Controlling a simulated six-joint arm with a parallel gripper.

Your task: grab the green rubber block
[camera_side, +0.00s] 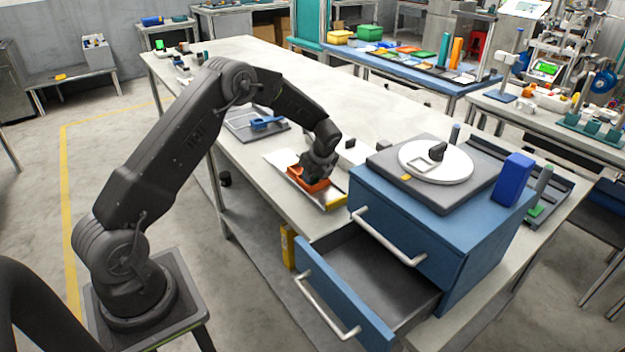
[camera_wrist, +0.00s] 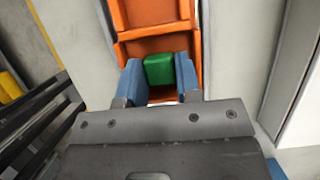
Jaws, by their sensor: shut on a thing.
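The green rubber block (camera_wrist: 159,69) shows in the wrist view between the two blue finger pads of my gripper (camera_wrist: 158,80). My gripper is shut on it, with a pad against each side. The block is at an orange open-topped tray (camera_wrist: 196,42); I cannot tell whether it rests on the tray's floor or is lifted. In the side view my gripper (camera_side: 318,176) is down at the orange tray (camera_side: 295,172), and the block is hidden there.
A blue drawer cabinet (camera_side: 455,245) stands right of the tray, its lower drawer (camera_side: 375,280) pulled open. A turntable (camera_side: 435,161) sits on top of the cabinet. A grey tray with a blue tool (camera_side: 266,123) lies further back on the bench. The bench (camera_side: 330,105) beyond is mostly clear.

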